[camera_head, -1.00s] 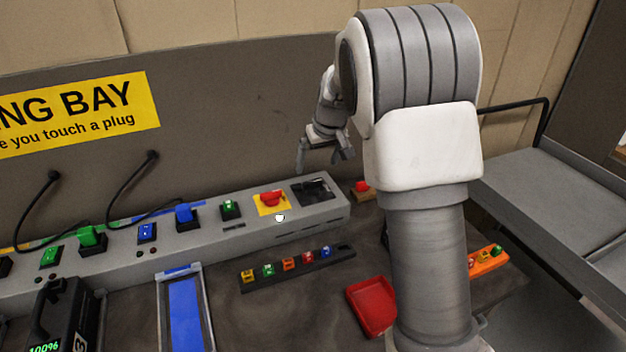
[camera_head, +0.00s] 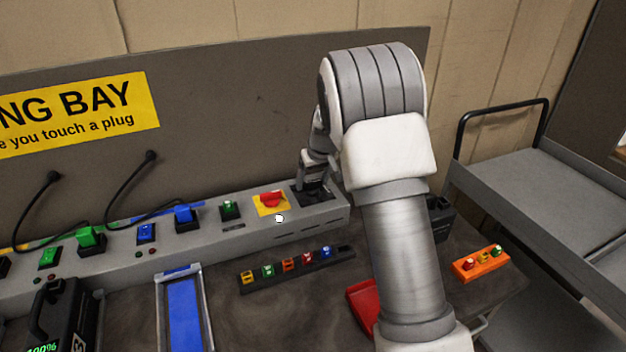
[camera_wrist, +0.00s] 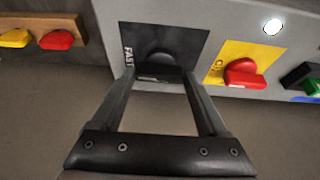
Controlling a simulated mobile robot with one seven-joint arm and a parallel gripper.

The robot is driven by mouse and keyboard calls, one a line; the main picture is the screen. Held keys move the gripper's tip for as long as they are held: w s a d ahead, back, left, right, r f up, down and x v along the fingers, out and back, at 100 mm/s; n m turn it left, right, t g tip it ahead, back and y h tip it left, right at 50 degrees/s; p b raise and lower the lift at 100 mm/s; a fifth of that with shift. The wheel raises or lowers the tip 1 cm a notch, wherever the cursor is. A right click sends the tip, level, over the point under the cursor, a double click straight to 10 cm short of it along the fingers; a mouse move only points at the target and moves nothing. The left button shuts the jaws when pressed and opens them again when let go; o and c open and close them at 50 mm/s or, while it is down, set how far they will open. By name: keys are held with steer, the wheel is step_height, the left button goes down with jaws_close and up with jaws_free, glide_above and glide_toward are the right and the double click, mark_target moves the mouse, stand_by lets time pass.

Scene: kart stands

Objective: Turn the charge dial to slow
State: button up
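The charge dial is a black knob (camera_wrist: 160,62) on a black square plate (camera_wrist: 190,38) lettered FAST along its left edge in the wrist view. A short bar of the dial lies crosswise between my fingertips. My gripper (camera_wrist: 158,78) is open, with one finger on each side of the dial; whether either finger touches it I cannot tell. In the head view my gripper (camera_head: 312,184) is down at the black plate (camera_head: 324,197) on the right end of the grey charging console (camera_head: 290,222), covering most of the dial. Its pointing direction is unclear.
A red switch on a yellow plate (camera_head: 271,203) sits just left of the dial. A rack of coloured pieces (camera_head: 297,264) and an orange holder (camera_head: 481,263) lie on the bench.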

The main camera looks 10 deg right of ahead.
steer(key=c, duration=0.9)
steer(key=shift+o, duration=0.2)
steer(key=shift+d+f+n+b, duration=0.1)
steer(key=shift+n+b, duration=0.2)
steer(key=shift+b, duration=0.1)
steer(key=shift+n+y+b, duration=0.4)
steer(key=shift+n+b, duration=0.2)
steer(key=shift+w+d+n+g+y+b, duration=0.1)
steer(key=shift+n+g+y+b, duration=0.2)
steer(key=shift+n+b, duration=0.45)
steer(key=n+g+y, duration=0.1)
steer(key=n, duration=0.3)
steer(key=shift+d+n, duration=0.1)
steer(key=shift+n, duration=0.25)
steer(key=n+p, duration=0.1)
steer(key=n+g+p, duration=0.1)
steer(key=n, duration=0.1)
steer(key=n+g+y+p, duration=0.1)
steer(key=n, duration=0.1)
steer(key=shift+w+r, duration=0.2)
steer(key=shift+r, duration=0.1)
steer(key=shift+w+f+n+g+p, duration=0.1)
steer(key=shift+n+g+p, duration=0.35)
steer(key=shift+n+p, duration=0.6)
steer(key=shift+f+n+g+p, duration=0.1)
steer(key=shift+n+g+p, duration=0.4)
steer(key=shift+n, duration=0.95)
